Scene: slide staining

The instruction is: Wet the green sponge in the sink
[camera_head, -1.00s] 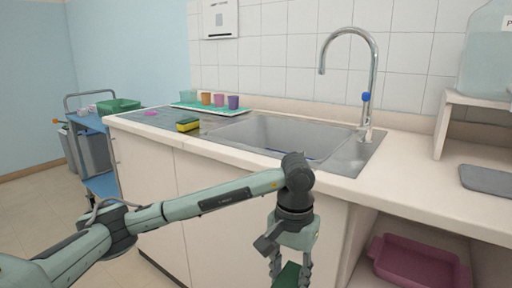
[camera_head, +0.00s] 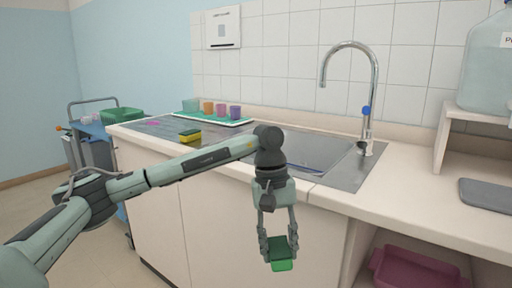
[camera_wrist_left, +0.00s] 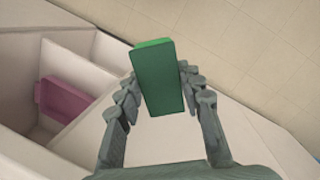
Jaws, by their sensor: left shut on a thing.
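My left gripper (camera_head: 278,243) is shut on the green sponge (camera_head: 281,264) and holds it in front of the counter, below the counter's front edge. In the left wrist view the green sponge (camera_wrist_left: 160,78) sits between the two fingers of the gripper (camera_wrist_left: 160,95). The sink (camera_head: 300,148) is a steel basin set in the counter, behind and above the gripper. A curved chrome tap (camera_head: 371,90) with a blue mark stands at its right rear. My right gripper is not in view.
A yellow and dark green sponge (camera_head: 190,136) lies on the drainboard left of the sink. Several coloured cups stand on a green-edged tray (camera_head: 240,122) behind it. A pink tub (camera_head: 420,272) sits on the shelf under the counter at right. A grey mat (camera_head: 487,195) lies on the counter.

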